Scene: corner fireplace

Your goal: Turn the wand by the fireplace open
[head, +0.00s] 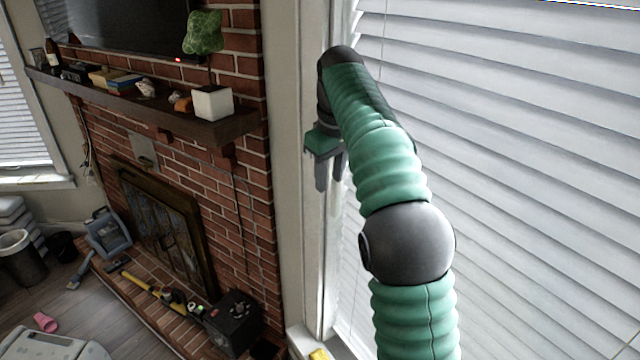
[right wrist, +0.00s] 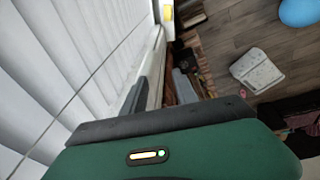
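My right gripper (head: 328,182) hangs fingers down at the left edge of the window blind (head: 520,160), beside the white window frame. Its two grey fingers stand apart, and they also show apart in the right wrist view (right wrist: 158,92). A pale, thin upright piece (head: 335,205) shows just below the fingers in the head view. It may be the blind's wand, but I cannot tell it surely from the frame, nor whether it lies between the fingers. My right arm hides part of the blind. My left gripper is not in view.
The brick fireplace (head: 190,215) stands left of the window. Its mantel (head: 150,118) holds a white plant pot (head: 212,103) and small items. A black box (head: 233,322) and tools lie on the hearth. A yellow object (head: 319,354) sits on the sill.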

